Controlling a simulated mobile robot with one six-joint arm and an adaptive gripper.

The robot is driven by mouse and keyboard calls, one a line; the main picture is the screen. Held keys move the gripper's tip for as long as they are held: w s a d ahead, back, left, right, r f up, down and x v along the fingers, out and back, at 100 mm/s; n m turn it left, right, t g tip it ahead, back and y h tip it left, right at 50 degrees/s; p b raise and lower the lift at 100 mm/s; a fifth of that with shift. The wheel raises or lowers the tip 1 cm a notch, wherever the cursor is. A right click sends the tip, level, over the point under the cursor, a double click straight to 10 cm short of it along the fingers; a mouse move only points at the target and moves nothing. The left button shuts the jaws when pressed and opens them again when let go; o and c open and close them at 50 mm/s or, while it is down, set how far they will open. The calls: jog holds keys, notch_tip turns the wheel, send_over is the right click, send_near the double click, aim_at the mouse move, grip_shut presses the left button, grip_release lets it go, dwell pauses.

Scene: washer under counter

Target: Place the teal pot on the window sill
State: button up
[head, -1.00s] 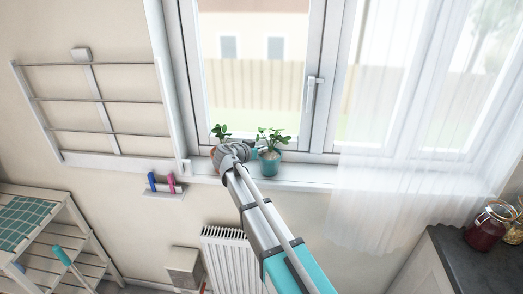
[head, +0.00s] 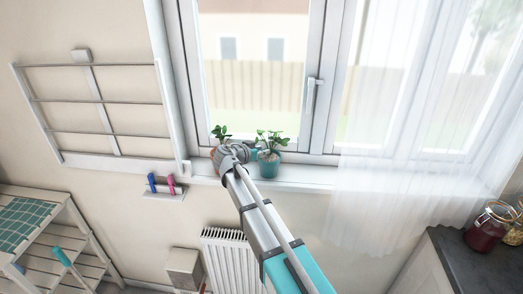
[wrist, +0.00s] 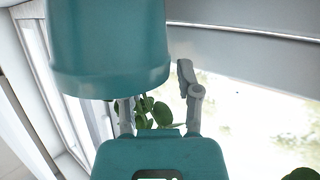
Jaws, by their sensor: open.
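The teal pot (head: 269,168) with a green leafy plant stands upright on the white window sill (head: 310,178). It looms large at the upper left of the wrist view (wrist: 108,50), some of its leaves showing below it. My gripper (head: 252,154) is at the pot's left side in the head view, its fingertips close to the pot. In the wrist view the two fingers (wrist: 160,105) are spread apart, and the left one is partly hidden by the pot. I cannot tell whether a finger touches the pot.
A second plant (head: 221,132) in an orange-brown pot stands left of my gripper, mostly hidden by it. The window frame and handle (head: 312,90) rise behind. A sheer curtain (head: 385,170) hangs over the sill's right part. A radiator (head: 232,258) is below.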

jog(key=p+v, duration=0.3)
jog(key=v, duration=0.9)
jog(key=shift+p, duration=0.35)
jog(key=g, duration=0.3)
send_near(270, 170)
jog(key=d, duration=0.6)
jog(key=s+d+f+n+g+y, duration=0.1)
jog(key=s+d+f+g, duration=0.15)
jog(key=d, duration=0.25)
jog(key=s+d+f+n+g+y, duration=0.1)
jog(key=s+d+f+g, duration=0.15)
jog(key=d, duration=0.35)
jog(key=s+d+f+n+g+y, duration=0.3)
jog(key=s+d+y, duration=0.3)
jog(key=s+d, duration=0.3)
jog(key=s+f+n, duration=0.1)
jog(key=s, duration=0.2)
jog(key=shift+d+y, duration=0.2)
jog(key=shift+y, duration=0.2)
jog(key=shift+f+b, duration=1.55)
